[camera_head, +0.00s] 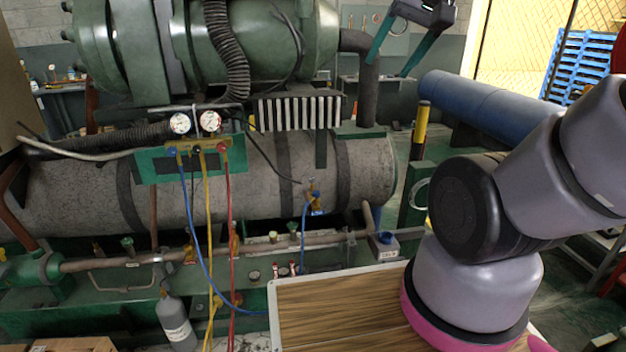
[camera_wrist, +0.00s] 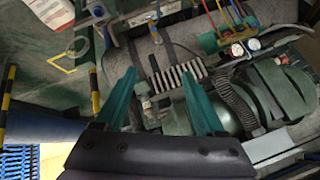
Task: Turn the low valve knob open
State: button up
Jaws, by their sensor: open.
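The gauge manifold is mounted on a green plate (camera_head: 152,168) in front of the grey tank. Which way the knobs are turned is too small to tell. My gripper (camera_head: 388,68) is high at the upper right, well apart from the manifold, with teal fingers spread and empty. In the wrist view my gripper (camera_wrist: 158,73) is open; the gauges (camera_wrist: 237,50) show at upper right.
Blue, yellow and red hoses (camera_head: 229,215) hang below the manifold. A black corrugated hose (camera_head: 222,45) and a ribbed grey block (camera_head: 297,112) are close by. A wooden-topped surface (camera_head: 330,312) is at the front. A yellow-black post (camera_head: 420,125) stands right of the tank.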

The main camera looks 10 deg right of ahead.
jog(key=w+f+n+t+h, duration=0.1)
jog(key=w+f, duration=0.1)
jog(key=w, duration=0.8)
jog(key=w+f+t, duration=0.1)
jog(key=w+f, duration=0.1)
jog(key=w, duration=0.8)
jog(key=w+f+n+t, duration=0.2)
jog(key=w+f+t, duration=0.1)
jog(key=w+f, duration=1.1)
jog(key=t, duration=0.4)
send_near(313, 180)
jog(key=w+d+r, duration=0.2)
jog(key=w+r, duration=0.2)
jog(key=r, duration=0.2)
jog(key=shift+n+t+h, duration=0.5)
jog(key=shift+t, duration=0.4)
jog(key=s+f, duration=0.1)
jog(key=f, duration=0.1)
jog(key=s+a+f, duration=0.1)
jog(key=s+f, duration=0.1)
jog(key=f, duration=0.1)
jog(key=s+a+f, duration=0.1)
jog(key=f, duration=0.1)
jog(key=shift+s+a+f, duration=0.2)
jog(key=shift+s+a, duration=0.05)
jog(key=shift+s, duration=0.05)
jog(key=w, duration=1)
jog(key=shift+w, duration=0.3)
jog(key=shift+c, duration=0.4)
